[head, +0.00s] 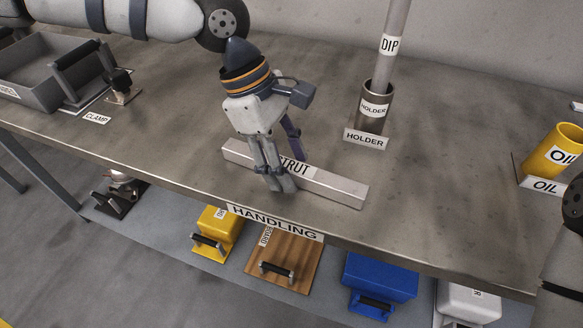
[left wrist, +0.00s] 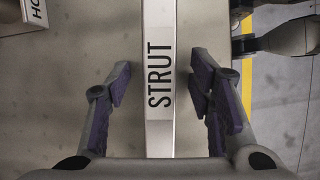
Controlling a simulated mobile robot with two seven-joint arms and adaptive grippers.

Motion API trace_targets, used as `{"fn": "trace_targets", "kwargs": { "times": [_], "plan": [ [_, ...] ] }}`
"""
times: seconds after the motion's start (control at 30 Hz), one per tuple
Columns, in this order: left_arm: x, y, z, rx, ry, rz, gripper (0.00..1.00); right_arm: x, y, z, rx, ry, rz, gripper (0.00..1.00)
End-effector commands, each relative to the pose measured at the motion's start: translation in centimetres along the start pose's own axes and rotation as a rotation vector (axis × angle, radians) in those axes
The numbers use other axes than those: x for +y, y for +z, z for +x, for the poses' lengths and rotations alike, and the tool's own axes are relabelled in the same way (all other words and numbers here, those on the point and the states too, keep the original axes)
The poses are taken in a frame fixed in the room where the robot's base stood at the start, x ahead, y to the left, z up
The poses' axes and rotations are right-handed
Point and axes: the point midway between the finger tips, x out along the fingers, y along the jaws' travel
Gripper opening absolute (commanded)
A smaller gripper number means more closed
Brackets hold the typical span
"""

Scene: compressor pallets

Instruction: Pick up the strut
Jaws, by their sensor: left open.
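The strut (head: 333,189) is a long pale square bar with a white label reading STRUT, lying near the front edge of the table. My left gripper (head: 286,160) is over its middle, pointing down. In the left wrist view the strut (left wrist: 159,120) runs between the two fingers of the left gripper (left wrist: 160,85), with a gap on each side. The fingers are open and do not appear to touch it. The gripper hides part of the strut in the head view. My right gripper is not seen; only part of my right arm shows at the right edge.
A holder (head: 372,112) with a grey dip rod (head: 393,42) stands behind the strut. A grey tray (head: 28,67) and a clamp (head: 122,87) are at left, a yellow oil cup (head: 557,150) at right. Below the table (head: 450,150) are several handled items, including a blue box (head: 378,277).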

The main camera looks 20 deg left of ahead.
Motion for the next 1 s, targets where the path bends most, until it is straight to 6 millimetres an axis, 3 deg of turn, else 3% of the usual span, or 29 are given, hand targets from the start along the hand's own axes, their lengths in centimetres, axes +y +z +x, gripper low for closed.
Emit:
{"fn": "trace_targets", "kwargs": {
  "times": [0.03,0.2,0.23,0.57,0.77,1.0],
  "plan": [
    [0.0,0.0,0.0,0.000,0.000,0.000,0.42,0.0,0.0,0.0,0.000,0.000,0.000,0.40],
    [0.0,0.0,0.0,0.000,0.000,0.000,0.03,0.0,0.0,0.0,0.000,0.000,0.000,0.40],
    [0.0,0.0,0.0,0.000,0.000,0.000,0.00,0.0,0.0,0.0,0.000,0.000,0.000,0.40],
    [0.1,0.2,-0.4,-0.001,0.002,0.000,0.00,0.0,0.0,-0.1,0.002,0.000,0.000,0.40],
    [0.1,1.4,-3.4,-0.002,0.006,0.002,0.00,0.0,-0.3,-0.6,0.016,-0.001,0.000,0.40],
    [-5.6,4.5,-9.6,0.000,0.019,0.010,0.00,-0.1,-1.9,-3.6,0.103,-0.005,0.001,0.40]
  ]
}}
